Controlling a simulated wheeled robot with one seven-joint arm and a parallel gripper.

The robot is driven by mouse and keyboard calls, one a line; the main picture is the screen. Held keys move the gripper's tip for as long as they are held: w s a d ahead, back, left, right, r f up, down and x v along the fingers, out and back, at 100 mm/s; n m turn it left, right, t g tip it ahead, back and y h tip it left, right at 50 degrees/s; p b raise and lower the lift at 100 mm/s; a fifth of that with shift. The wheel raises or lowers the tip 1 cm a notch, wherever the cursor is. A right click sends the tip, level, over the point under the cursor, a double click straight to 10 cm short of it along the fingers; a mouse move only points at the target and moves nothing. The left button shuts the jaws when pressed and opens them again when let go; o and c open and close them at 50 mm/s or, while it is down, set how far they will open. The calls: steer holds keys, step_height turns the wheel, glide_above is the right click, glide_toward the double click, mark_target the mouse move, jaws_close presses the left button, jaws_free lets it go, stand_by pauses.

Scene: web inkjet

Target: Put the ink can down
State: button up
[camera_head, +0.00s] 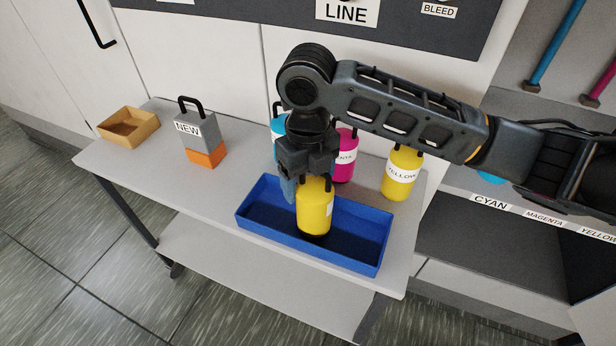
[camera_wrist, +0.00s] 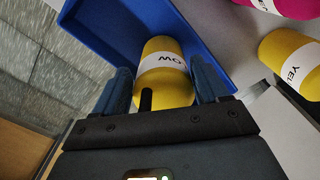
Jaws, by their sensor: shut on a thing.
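A yellow ink can (camera_head: 314,205) is held by my gripper (camera_head: 308,182), whose fingers point down over the blue tray (camera_head: 262,236). In the wrist view the can (camera_wrist: 165,75) sits between the two fingers of my gripper (camera_wrist: 168,88), with part of its white label showing. The can is upright, in or just above the tray (camera_wrist: 100,35); I cannot tell whether its base touches the tray floor. No other thing shows in the tray.
Behind the tray stand a second yellow can (camera_head: 402,174), a magenta can (camera_head: 345,155) and a partly hidden cyan can (camera_head: 278,125). A grey and orange NEW block (camera_head: 200,137) and an open tan box (camera_head: 128,128) stand at left on the table (camera_head: 190,188).

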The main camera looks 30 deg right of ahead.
steer(key=shift+f, duration=0.2)
steer(key=o, duration=1.4)
steer(key=shift+o, duration=0.2)
